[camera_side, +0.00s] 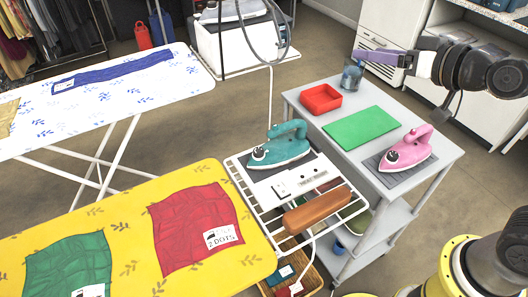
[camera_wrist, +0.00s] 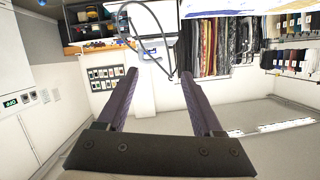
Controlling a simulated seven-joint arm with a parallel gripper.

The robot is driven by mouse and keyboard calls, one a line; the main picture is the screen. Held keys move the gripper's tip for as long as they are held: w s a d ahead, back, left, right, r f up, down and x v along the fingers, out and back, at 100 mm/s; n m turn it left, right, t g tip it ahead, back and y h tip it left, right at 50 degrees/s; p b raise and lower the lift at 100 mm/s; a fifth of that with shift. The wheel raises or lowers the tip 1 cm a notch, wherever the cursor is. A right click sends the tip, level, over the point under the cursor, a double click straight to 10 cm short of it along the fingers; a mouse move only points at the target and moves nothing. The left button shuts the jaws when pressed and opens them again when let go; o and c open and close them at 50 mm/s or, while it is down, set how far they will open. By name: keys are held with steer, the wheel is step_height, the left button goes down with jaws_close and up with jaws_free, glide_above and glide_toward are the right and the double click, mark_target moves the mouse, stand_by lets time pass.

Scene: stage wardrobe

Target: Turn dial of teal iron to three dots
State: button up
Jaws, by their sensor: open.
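The teal iron (camera_side: 281,146) stands on a dark pad on the white wire rack at the end of the yellow ironing board, in the side view. A dark round dial (camera_side: 259,153) with light marks shows at its left end; its setting is too small to read. My gripper (camera_side: 360,58) is at the upper right of the side view, raised above the grey cart and away from the iron. In the wrist view my gripper (camera_wrist: 158,75) is open, with nothing between its two purple fingers. The iron is not in the wrist view.
A pink iron (camera_side: 406,150), a green mat (camera_side: 361,128), a red tray (camera_side: 321,99) and a blue-grey cup (camera_side: 352,76) stand on the grey cart (camera_side: 378,185). A brown wooden block (camera_side: 318,210) lies on the rack in front of the teal iron. Red cloth (camera_side: 196,229) lies on the yellow board.

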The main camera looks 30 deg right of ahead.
steer(key=w+a+f, duration=0.4)
steer(key=f, duration=0.1)
steer(key=n+g+y, duration=0.1)
steer(key=n, duration=0.2)
glide_toward(259, 151)
steer(key=x, duration=0.8)
steer(key=shift+d, duration=0.1)
steer(key=shift+r, duration=0.1)
jaws_close()
